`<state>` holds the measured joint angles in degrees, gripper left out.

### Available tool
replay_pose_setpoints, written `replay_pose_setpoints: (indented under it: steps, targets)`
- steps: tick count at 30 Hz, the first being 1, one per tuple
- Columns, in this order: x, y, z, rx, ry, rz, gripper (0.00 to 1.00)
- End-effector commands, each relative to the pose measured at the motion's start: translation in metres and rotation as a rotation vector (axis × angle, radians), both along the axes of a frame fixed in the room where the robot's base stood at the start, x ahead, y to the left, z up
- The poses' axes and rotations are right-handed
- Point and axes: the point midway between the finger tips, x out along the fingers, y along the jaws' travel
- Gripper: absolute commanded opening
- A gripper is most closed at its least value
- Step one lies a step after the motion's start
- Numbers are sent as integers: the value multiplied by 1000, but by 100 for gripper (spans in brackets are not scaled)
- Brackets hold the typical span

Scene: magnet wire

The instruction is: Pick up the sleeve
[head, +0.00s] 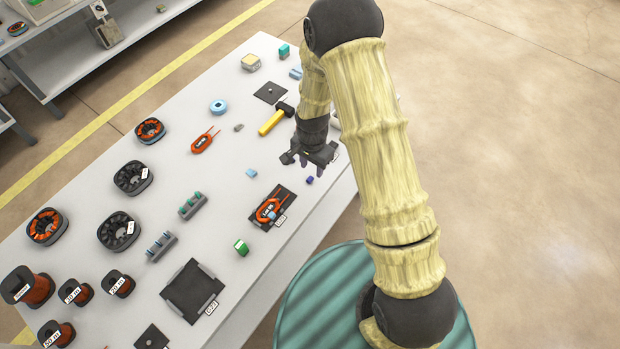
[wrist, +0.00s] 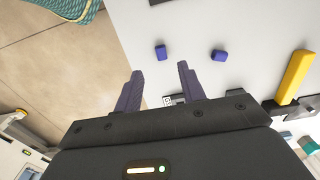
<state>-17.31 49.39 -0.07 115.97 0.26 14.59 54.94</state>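Two small blue-violet pieces lie apart on the white table in the wrist view, one left (wrist: 161,52) and one right (wrist: 219,55). A small dark blue piece (head: 309,180) shows just below my gripper in the head view, and a light blue piece (head: 251,172) lies to its left. I cannot tell which of these small pieces is the sleeve. My gripper (head: 302,160) is above the table near its right edge. In the wrist view its fingers (wrist: 161,82) stand apart with nothing held between them.
A yellow bar with a black end (head: 272,122) lies beyond my gripper. A black mat (head: 259,218) with an orange coil (head: 268,207) is nearer. Several wire spools and dark ring-shaped parts fill the table's left side. The table (head: 225,165) has bare patches between things.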

Motion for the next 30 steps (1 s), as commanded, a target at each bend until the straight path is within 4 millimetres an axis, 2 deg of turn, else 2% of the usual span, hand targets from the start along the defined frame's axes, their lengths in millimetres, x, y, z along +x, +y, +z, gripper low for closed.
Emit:
replay_pose_setpoints:
  steps: [8, 19, 30]
  targets:
    - [0, 0, -6, -1, 2, 0, 40]
    - [1, 3, -48, -1, 3, -1, 40]
    - [1, 3, -52, 0, 0, -1, 40]
